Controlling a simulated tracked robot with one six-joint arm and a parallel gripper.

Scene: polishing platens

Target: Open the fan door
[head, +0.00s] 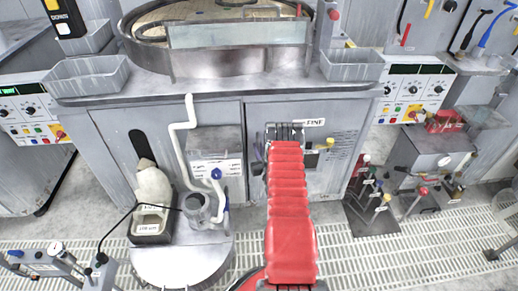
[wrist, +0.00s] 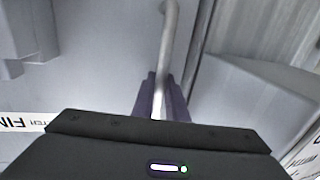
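The grey right-hand cabinet door (head: 258,112) below the polishing platen appears shut and has a label beginning "FINE" (head: 313,122). I cannot read the word "fan" on it. My gripper (head: 285,128) is at the upper part of this door, and my red arm hides much of the door below it. In the wrist view a pale bar handle (wrist: 169,40) runs down between the dark purple fingers of my gripper (wrist: 161,95). The fingers are close together on either side of the bar and appear shut on it. Their exact contact is partly hidden by the gripper body.
A white bent pipe (head: 190,140), a white bottle (head: 153,185) and a round stand (head: 180,262) are to the left. A rack of coloured-knob rods (head: 375,205) stands on the floor to the right. Grated floor (head: 400,245) lies open in front.

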